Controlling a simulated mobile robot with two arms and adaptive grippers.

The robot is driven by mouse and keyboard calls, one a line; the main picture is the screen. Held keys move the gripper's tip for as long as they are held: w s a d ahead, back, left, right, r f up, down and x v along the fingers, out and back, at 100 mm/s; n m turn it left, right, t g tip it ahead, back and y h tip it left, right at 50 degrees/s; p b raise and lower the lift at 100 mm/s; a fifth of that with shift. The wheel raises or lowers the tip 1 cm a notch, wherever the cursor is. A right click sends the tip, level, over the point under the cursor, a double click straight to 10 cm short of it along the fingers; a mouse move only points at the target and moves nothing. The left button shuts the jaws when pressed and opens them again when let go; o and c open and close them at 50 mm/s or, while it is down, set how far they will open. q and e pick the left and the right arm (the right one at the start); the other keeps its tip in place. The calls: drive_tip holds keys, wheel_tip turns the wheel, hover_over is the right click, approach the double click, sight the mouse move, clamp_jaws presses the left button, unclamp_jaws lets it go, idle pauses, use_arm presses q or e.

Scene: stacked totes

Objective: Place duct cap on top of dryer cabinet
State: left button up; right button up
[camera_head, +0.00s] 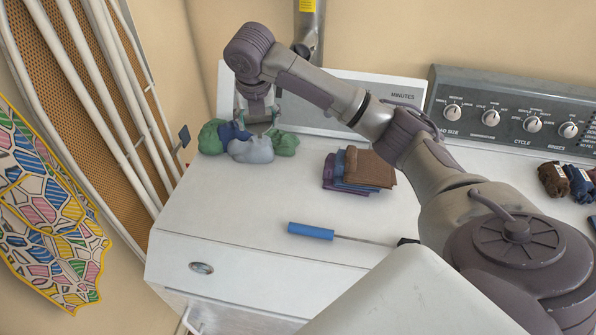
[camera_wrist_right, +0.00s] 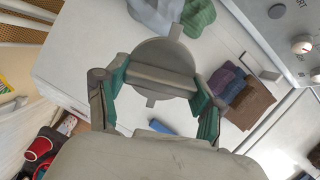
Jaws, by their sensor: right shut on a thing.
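My right gripper (camera_head: 258,112) is at the back left of the white dryer cabinet (camera_head: 235,205), beside the bundled clothes. In the right wrist view, the gripper (camera_wrist_right: 158,84) is shut on the duct cap (camera_wrist_right: 165,56), a grey round disc with small tabs, held between the green finger pads. The cap shows over the white cabinet top in that view; its height above it is hard to tell. I cannot make out the cap in the head view. My left gripper is not in view.
Green, blue and grey bundled clothes (camera_head: 250,149) lie at the back left. Folded cloths (camera_head: 368,169) and a blue-handled tool (camera_head: 311,231) lie on the top. A metal duct (camera_head: 309,35) rises behind. The left front of the top is clear.

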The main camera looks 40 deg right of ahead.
drive_tip(key=s+d+f+g+y, duration=0.15)
drive_tip(key=s+f, duration=0.25)
drive_tip(key=s, duration=0.5)
drive_tip(key=s+f+g, duration=0.2)
drive_tip(key=s+f, duration=0.2)
drive_tip(key=s, duration=0.5)
drive_tip(key=p, duration=0.2)
hover_over(270, 208)
wheel_tip(270, 208, down, 7)
drive_tip(key=shift+r, duration=0.15)
wheel_tip(270, 208, down, 3)
drive_tip(key=shift+f+p, duration=0.1)
drive_tip(key=shift+p, duration=0.65)
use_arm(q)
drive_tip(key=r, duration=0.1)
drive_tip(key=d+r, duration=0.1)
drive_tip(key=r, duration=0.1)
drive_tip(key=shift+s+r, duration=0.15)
use_arm(e)
drive_tip(key=shift+f, duration=0.45)
drive_tip(key=shift+f, duration=0.1)
drive_tip(key=o, duration=1.4)
use_arm(q)
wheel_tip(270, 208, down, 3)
drive_tip(key=b, duration=0.3)
use_arm(e)
wheel_tip(270, 208, up, 12)
